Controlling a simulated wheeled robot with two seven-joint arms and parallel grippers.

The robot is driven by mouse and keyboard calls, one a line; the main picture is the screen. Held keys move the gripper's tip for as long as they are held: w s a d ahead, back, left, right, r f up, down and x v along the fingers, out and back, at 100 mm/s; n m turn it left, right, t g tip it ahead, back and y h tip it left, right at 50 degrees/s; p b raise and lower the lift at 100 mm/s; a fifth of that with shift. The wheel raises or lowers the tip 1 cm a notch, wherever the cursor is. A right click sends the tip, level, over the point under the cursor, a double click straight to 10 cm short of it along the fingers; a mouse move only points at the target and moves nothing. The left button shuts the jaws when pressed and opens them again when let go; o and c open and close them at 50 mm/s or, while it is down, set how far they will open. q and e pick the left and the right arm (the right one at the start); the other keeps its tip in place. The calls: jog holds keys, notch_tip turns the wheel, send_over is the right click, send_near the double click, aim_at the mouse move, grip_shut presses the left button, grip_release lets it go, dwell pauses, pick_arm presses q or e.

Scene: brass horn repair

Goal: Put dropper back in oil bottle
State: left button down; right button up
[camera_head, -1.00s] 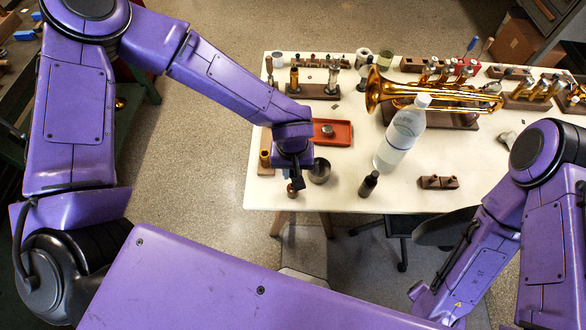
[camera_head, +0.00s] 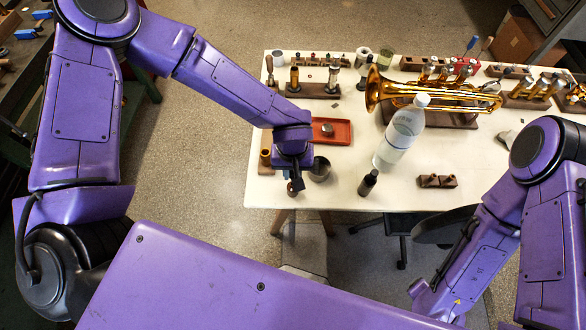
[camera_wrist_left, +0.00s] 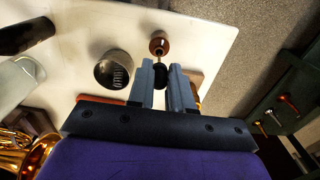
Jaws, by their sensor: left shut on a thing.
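My left gripper (camera_head: 297,184) is over the table's front left part. In the left wrist view its fingers (camera_wrist_left: 167,82) are shut on the black bulb of the dropper (camera_wrist_left: 160,76). A thin stem runs from the bulb toward a small round brown bottle (camera_wrist_left: 158,43), which looks like the oil bottle. The stem's end overlaps the bottle's top; I cannot tell whether it is inside. In the head view the oil bottle (camera_head: 291,188) shows only partly beside the gripper, and the dropper is hidden. My right gripper is outside both views.
A dark metal cup (camera_head: 320,170) stands close to the gripper, with a red tray (camera_head: 338,131) behind. A dark bottle (camera_head: 368,183), a clear bottle (camera_head: 399,138) and a brass horn (camera_head: 430,92) stand to the right. The table's front edge is near.

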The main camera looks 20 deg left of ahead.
pick_arm(q)
jog(key=shift+f+b, duration=0.8)
jog(key=shift+f, duration=1.75)
jog(key=c, duration=1)
grip_release()
jog(key=shift+o, duration=0.2)
jog(key=shift+r, duration=0.1)
notch_tip(320, 180, up, 10)
jog(key=shift+r+b, duration=0.2)
jog(key=shift+b, duration=0.15)
